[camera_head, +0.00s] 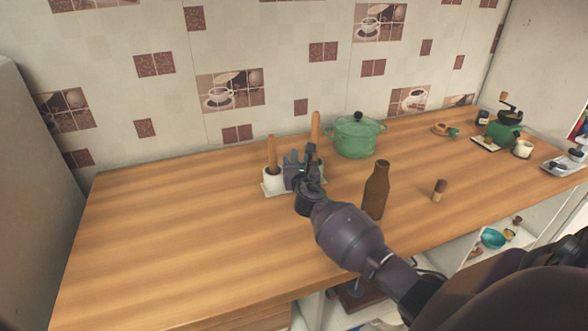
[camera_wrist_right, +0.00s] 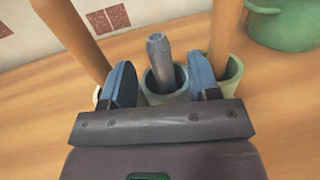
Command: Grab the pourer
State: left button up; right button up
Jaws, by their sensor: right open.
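My right gripper (camera_head: 300,156) is open at the cup holder on the counter. In the wrist view its two blue fingers (camera_wrist_right: 163,82) stand on either side of the grey piece, with visible gaps. I cannot tell how deep the fingers reach around it. My left gripper is not in view.
A green pot (camera_head: 356,140) stands behind right. A brown bottle (camera_head: 376,190) stands close to my right arm, with a small cork-like piece (camera_head: 439,190) farther right. The counter's left side is clear.

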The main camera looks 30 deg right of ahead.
jog(key=shift+x, duration=1.35)
jog(key=shift+f, duration=0.15)
jog(key=c, duration=1)
